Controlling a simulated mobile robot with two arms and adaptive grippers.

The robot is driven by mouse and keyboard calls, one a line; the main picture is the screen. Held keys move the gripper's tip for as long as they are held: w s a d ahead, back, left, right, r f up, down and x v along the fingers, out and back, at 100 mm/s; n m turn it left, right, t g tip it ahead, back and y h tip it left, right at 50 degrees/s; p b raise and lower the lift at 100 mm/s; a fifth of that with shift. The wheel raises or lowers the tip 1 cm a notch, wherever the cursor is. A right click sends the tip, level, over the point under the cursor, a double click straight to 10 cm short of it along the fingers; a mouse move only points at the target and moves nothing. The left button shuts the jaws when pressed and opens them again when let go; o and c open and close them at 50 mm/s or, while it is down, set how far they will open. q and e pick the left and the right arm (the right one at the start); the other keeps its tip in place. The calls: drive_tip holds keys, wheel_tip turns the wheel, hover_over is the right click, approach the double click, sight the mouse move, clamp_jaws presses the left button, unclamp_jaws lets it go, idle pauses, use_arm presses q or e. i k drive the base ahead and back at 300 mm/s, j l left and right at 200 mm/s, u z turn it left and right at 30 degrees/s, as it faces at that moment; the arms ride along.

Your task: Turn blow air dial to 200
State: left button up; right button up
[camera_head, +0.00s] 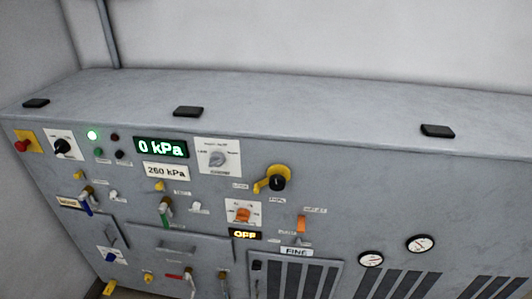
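No dial label is sharp enough to read as blow air, so I cannot tell which dial it is. A grey round dial (217,159) sits on a white plate right of the green display (162,148), which reads 0 kPa. A label plate (166,171) below that display reads 260 kPa. An orange knob (242,213) sits on a white plate lower down, above a small display (245,234) reading OFF. A black knob (63,146) is on a white plate at the left. Neither of my grippers is in view.
The grey cabinet's top (300,105) is mostly clear, with black blocks (188,112) on it. A yellow-and-black rotary handle (275,181) and several valve levers stick out from the front. Two gauges (420,243) are at the right. A red button (22,145) is far left.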

sight(111, 258)
drive_tip(key=l+u, duration=0.35)
drive_tip(key=l, duration=0.15)
drive_tip(key=u, duration=1.35)
